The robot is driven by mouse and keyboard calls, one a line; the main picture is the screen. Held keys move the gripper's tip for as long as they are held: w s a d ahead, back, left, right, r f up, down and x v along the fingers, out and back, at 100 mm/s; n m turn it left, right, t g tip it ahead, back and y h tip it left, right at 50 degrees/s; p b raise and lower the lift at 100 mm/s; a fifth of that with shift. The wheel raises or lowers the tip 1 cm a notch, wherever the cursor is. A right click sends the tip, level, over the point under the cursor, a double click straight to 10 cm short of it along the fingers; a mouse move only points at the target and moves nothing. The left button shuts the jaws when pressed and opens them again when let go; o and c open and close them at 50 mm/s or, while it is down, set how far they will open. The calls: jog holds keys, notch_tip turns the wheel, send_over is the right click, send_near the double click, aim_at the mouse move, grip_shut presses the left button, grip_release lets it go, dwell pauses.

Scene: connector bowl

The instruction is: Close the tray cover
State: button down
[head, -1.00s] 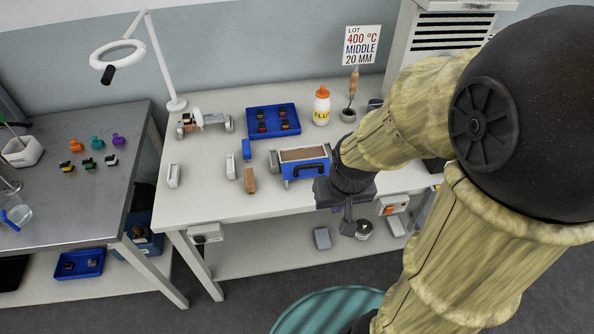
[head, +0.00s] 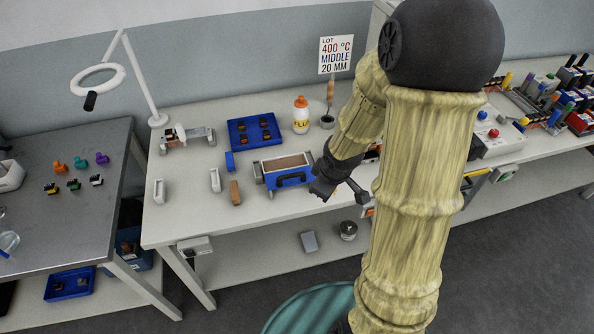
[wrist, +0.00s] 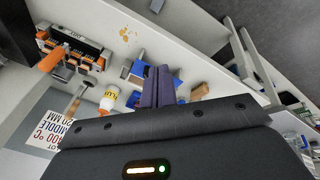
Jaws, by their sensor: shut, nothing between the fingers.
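A blue tray box (head: 270,180) with a brown inside and a black handle on its front stands on the white bench. The brown inside shows from above, so the top is uncovered. I cannot tell which part is the cover; the blue front with the handle may be it. My gripper (head: 319,192) is at the box's right front corner, close to it; contact is unclear. In the wrist view my gripper's dark purple fingers (wrist: 158,85) are together with nothing held, in front of blue parts that they partly hide.
A blue tray (head: 232,132) of small parts, a flux bottle (head: 301,117) and a sign (head: 335,55) stand behind. A brown block (head: 235,192) and pale blocks (head: 215,180) lie left. A magnifier lamp (head: 157,119) stands further left. Bench space in front is narrow.

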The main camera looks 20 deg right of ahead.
jog(key=w+n+y+p, duration=0.1)
jog(key=n, duration=0.2)
jog(key=w+f+n+t+y+p, duration=0.1)
jog(key=w+n+y, duration=0.1)
jog(key=w+n+y+p, duration=0.1)
jog(key=n, duration=0.2)
jog(key=shift+w+a+f+n+y+p, duration=0.2)
jog(key=shift+w+n+y+p, duration=0.1)
jog(key=shift+w+p, duration=0.05)
jog(key=shift+f, duration=0.1)
jog(key=w+a+f, duration=0.3)
jog(key=w+f, duration=0.5)
jog(key=f, duration=0.1)
jog(key=shift+w+a, duration=0.15)
jog(key=shift+a, duration=0.1)
